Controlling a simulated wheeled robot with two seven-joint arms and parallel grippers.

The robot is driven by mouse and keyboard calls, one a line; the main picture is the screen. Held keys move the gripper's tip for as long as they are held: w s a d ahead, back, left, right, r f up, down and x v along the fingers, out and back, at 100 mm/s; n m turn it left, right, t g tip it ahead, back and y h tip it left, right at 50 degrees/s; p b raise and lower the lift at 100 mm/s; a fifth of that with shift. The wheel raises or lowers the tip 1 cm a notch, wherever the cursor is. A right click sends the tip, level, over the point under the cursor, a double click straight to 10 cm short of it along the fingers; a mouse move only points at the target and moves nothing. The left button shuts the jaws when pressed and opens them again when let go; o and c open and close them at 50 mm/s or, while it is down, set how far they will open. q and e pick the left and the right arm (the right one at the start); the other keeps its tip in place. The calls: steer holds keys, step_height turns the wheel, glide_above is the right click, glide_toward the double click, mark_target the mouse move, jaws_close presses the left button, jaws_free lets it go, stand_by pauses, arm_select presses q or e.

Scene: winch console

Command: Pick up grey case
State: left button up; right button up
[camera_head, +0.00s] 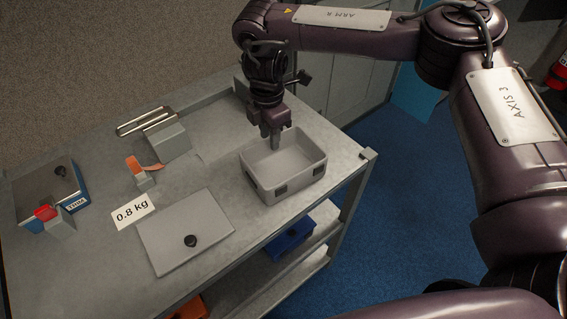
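The grey case (285,187) is an open, empty-looking box with dark latches on its front, standing upright near the right end of the metal table. My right gripper (272,143) points down at the case's back-left wall, its fingertips at or just inside the rim. The fingers look close together; I cannot tell whether they grip the wall. My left gripper is not in view.
A flat grey panel with a black knob (187,232) lies left of the case, beside a "0.8 kg" card (133,211). An orange-handled piece (140,168), a grey block (168,140) and a blue-sided box (75,190) stand farther left. A blue bin (290,243) sits on the lower shelf.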

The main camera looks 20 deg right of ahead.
steer(key=shift+w+f, duration=0.1)
steer(key=shift+f, duration=1.15)
steer(key=c, duration=0.7)
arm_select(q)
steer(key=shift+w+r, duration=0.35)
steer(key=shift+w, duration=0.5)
